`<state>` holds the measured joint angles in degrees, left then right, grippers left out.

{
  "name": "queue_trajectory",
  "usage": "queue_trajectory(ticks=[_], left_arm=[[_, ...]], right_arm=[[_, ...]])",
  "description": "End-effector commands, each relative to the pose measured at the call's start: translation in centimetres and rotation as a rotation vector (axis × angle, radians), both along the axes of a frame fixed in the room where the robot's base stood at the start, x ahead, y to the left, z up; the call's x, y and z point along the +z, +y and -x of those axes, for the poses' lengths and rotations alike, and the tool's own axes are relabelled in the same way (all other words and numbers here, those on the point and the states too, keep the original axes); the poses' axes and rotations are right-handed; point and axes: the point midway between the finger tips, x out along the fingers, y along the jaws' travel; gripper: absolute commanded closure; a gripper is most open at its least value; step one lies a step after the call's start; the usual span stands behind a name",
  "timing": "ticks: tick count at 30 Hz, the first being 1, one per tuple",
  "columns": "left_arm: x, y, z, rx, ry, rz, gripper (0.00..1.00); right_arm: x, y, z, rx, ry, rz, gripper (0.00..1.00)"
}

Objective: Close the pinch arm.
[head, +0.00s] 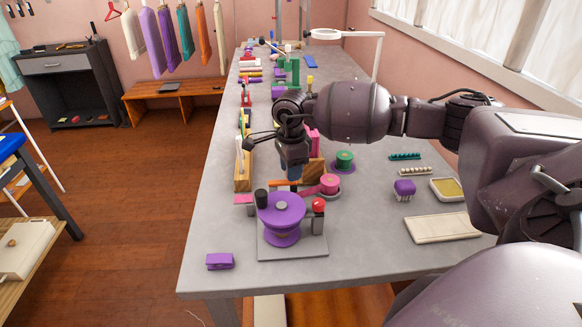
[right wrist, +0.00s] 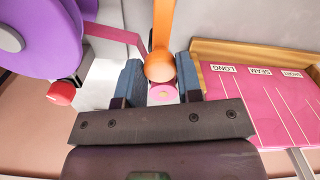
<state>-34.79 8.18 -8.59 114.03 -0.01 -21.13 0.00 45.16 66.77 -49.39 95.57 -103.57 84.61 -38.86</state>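The winder with its big purple wheel (head: 281,212) stands on a grey base plate (head: 295,246) near the table's front end. An orange bar (head: 284,184), which looks like the pinch arm, lies just behind it. In the right wrist view the orange bar (right wrist: 160,25) ends in a round knob (right wrist: 160,66). My right gripper (head: 294,175) points down there, its two blue-grey fingers (right wrist: 160,82) on either side of the knob. My left gripper is not in view.
A red knob (head: 318,204) rises at the winder's right. A pink spool (head: 329,184) and a green spool (head: 344,160) stand close behind. A purple block (head: 220,261) lies at the front left corner. A pink labelled board (right wrist: 262,105) is beside the fingers.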

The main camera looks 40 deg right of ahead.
Motion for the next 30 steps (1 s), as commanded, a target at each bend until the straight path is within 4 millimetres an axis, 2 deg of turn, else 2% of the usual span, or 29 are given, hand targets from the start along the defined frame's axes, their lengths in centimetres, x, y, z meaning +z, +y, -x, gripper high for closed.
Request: queue_trajectory(ticks=[1, 5, 13, 17, 30], left_arm=[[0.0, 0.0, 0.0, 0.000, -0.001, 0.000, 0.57], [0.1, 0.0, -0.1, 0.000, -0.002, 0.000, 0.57], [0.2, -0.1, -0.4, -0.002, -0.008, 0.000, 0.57], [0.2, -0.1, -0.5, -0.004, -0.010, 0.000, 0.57], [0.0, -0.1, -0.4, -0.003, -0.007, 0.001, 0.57]], right_arm=[[0.1, 0.0, 0.0, 0.000, -0.001, 0.001, 0.60], [0.0, 0.0, 0.0, 0.000, -0.001, 0.000, 0.42], [0.1, 0.0, 0.0, 0.001, 0.000, 0.000, 0.42], [0.8, 0.0, -0.1, 0.002, -0.002, 0.001, 0.42], [8.2, 0.0, -0.1, 0.001, -0.003, 0.001, 0.42]])
